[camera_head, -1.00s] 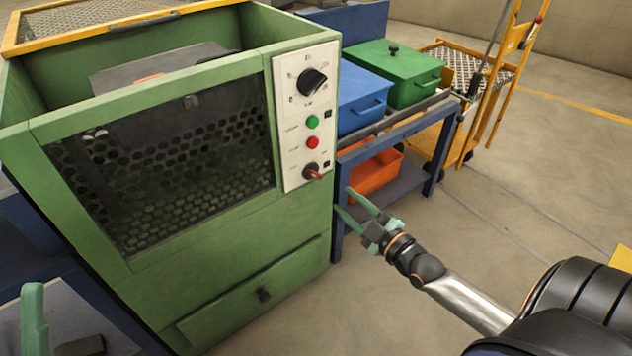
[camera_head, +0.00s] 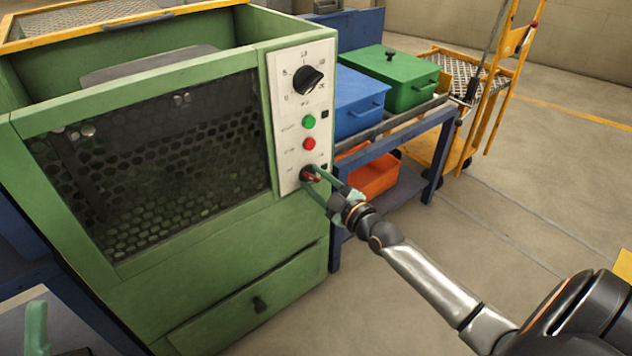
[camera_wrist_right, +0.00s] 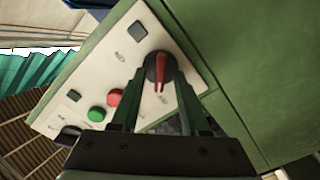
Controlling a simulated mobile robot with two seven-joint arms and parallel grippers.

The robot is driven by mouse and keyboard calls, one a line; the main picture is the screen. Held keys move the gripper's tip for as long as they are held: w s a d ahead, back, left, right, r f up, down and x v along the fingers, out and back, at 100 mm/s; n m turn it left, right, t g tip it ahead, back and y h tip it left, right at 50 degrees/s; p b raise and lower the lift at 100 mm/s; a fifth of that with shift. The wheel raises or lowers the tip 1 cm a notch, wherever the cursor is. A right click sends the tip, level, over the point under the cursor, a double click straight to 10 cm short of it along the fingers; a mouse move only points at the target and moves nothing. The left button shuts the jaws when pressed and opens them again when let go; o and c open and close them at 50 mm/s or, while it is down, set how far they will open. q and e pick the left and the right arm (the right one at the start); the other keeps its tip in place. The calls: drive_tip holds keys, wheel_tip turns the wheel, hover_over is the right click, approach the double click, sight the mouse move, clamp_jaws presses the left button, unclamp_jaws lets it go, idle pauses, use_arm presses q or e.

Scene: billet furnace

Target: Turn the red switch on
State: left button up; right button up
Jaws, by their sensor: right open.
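The red switch (camera_head: 311,176) is a small red handle on a black round base, low on the white control panel (camera_head: 291,140) of the green furnace. The right wrist view also shows the switch (camera_wrist_right: 160,70), its red bar running roughly along the direction of the fingers. My right gripper (camera_head: 316,182) is open, its two green fingertips at the panel, one on each side of the switch. Whether they touch it, I cannot tell. One green finger of my left gripper (camera_head: 37,325) shows at the bottom left; the rest is out of frame.
Above the switch are a red button (camera_head: 309,144), a green button (camera_head: 308,122) and a black dial (camera_head: 308,79). Right of the furnace (camera_head: 215,240), a blue table (camera_head: 440,135) holds a blue box (camera_head: 357,100) and a green box (camera_head: 402,78). An orange bin (camera_head: 372,180) sits below.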

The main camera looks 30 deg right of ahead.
clamp_jaws()
idle(0.4)
